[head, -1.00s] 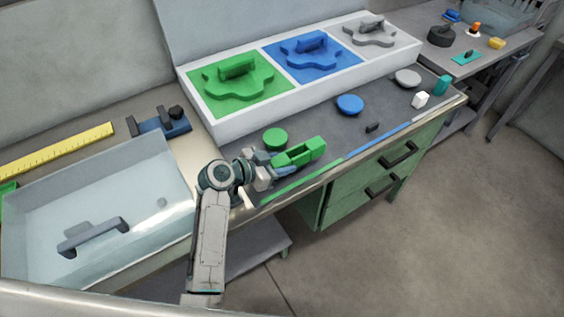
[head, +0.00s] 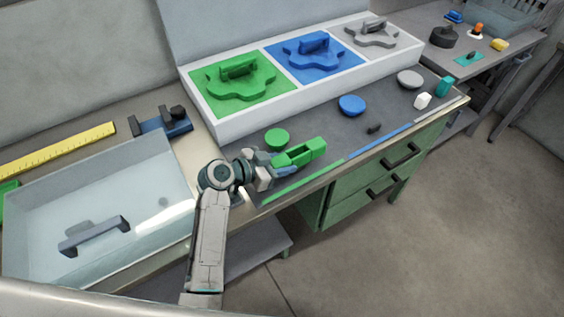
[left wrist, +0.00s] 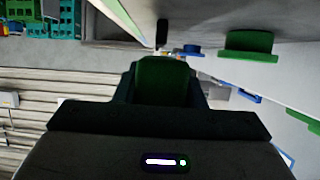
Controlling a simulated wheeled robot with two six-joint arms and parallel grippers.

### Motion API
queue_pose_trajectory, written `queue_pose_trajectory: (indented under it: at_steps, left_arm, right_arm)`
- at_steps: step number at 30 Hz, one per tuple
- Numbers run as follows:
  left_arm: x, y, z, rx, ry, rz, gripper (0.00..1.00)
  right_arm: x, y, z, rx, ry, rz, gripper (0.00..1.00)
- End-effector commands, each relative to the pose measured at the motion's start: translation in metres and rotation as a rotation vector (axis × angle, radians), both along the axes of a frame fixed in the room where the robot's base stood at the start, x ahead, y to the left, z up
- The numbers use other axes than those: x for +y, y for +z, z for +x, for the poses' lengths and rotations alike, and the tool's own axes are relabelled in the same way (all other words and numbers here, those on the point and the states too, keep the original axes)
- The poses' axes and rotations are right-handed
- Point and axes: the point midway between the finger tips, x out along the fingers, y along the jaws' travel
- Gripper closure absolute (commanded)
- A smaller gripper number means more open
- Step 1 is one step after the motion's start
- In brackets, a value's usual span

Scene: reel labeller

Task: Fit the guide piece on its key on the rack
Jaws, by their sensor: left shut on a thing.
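My left gripper (head: 268,168) is shut on a green guide piece (head: 303,152) and holds it over the front of the dark mat. In the left wrist view the green guide piece (left wrist: 162,80) sits between the dark fingers. The white rack (head: 226,131) stands at the back, with a green (head: 236,80), a blue (head: 312,50) and a grey (head: 371,32) shaped plate, each with a raised bar on top. The held piece is in front of the rack and apart from it. My right gripper is not in view.
On the mat are a green disc (head: 276,138), a blue disc (head: 351,105), a grey disc (head: 409,79), a small dark piece (head: 374,128), a white block (head: 423,100) and a teal cylinder (head: 443,86). A clear bin (head: 97,190) and a yellow ruler (head: 60,146) are at left.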

Motion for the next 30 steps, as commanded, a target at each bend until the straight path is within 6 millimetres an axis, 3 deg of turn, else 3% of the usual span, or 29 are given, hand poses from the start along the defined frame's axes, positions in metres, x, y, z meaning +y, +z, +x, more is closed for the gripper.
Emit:
queue_pose_trajectory:
  at_steps: [8,30]
  left_arm:
    - [-0.0023,0.0070,-0.0025,-0.001,0.000,-0.002,0.93]
    - [-0.0023,0.0020,-0.0016,-0.002,0.001,-0.001,0.93]
  right_arm:
    - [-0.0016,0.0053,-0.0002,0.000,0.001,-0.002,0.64]
    - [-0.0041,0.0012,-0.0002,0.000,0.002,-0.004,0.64]
